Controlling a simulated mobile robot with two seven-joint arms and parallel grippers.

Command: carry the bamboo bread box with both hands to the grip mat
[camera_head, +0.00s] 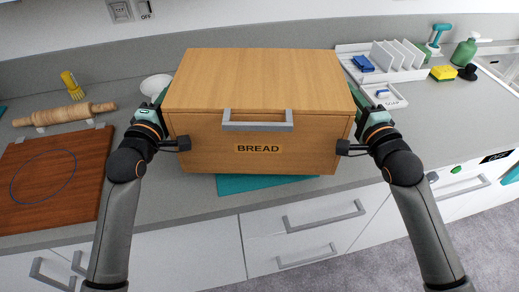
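The bamboo bread box (225,155) is a large wooden box with a grey bar handle and a "BREAD" label on its front. It is in the middle of the head view, between my two grippers. My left gripper (184,143) is at the box's left side and my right gripper (342,147) is at its right side. Their fingers are largely hidden, so I cannot see whether they are open or shut. A teal mat (245,185), likely the grip mat, shows below the box's front edge. The box hides the rest of it, and I cannot tell whether they touch.
A brown board (85,190) and a rolling pin (65,115) are on the left of the counter. A white dish rack (405,75), soap dish (383,95) and yellow sponge (443,73) are at the back right. The counter's front edge runs above white drawers (320,215).

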